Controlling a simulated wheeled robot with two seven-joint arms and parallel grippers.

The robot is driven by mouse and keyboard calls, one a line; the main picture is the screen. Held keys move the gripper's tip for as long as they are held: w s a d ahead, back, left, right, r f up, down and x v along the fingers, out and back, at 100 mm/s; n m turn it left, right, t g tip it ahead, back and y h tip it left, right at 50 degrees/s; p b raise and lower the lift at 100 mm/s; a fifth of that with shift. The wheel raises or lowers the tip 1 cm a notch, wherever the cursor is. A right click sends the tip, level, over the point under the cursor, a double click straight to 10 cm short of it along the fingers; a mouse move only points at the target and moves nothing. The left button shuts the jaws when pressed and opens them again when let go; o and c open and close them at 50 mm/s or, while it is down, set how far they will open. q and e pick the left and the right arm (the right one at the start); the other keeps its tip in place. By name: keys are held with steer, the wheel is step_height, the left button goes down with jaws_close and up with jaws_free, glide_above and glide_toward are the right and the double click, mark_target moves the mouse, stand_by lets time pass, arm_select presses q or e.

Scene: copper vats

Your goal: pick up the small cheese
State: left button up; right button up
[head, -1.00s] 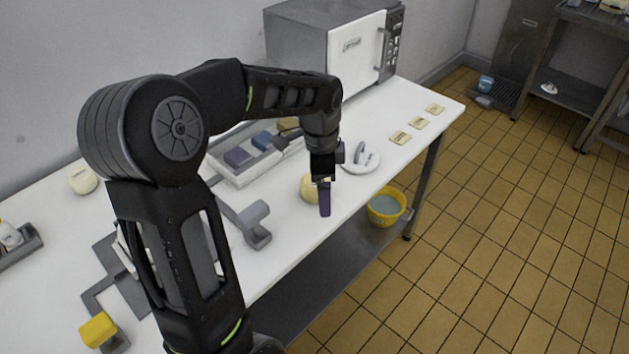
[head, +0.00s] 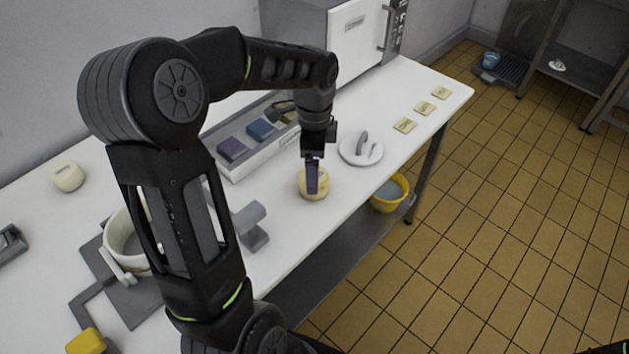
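A small round pale-yellow cheese (head: 326,184) sits on the white table near its front edge. My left gripper (head: 312,187) points down at this cheese, and its dark purple finger overlaps the middle of it. I see the fingers from one side, so I cannot tell how far apart they are or whether they touch the cheese. Another round cream-coloured piece (head: 68,177), maybe also a cheese, lies at the far left. My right gripper is not in view.
A plate (head: 372,153) with a grey-handled item lies just right of the cheese. A tray (head: 238,172) with coloured blocks is behind it, a grey press-like piece (head: 252,226) to the left. A white pot (head: 118,236) stands at left. A yellow bucket (head: 389,194) is below.

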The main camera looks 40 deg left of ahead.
arm_select(q)
steer(key=shift+a+f+p, duration=0.1)
steer(key=shift+f+p, duration=0.25)
steer(key=shift+f, duration=2.3)
steer(key=c, duration=1.7)
steer(key=shift+c, duration=0.2)
steer(key=shift+w+r, duration=0.1)
steer(key=shift+r, duration=0.05)
step_height(320, 180, up, 10)
steer(key=shift+f, duration=0.1)
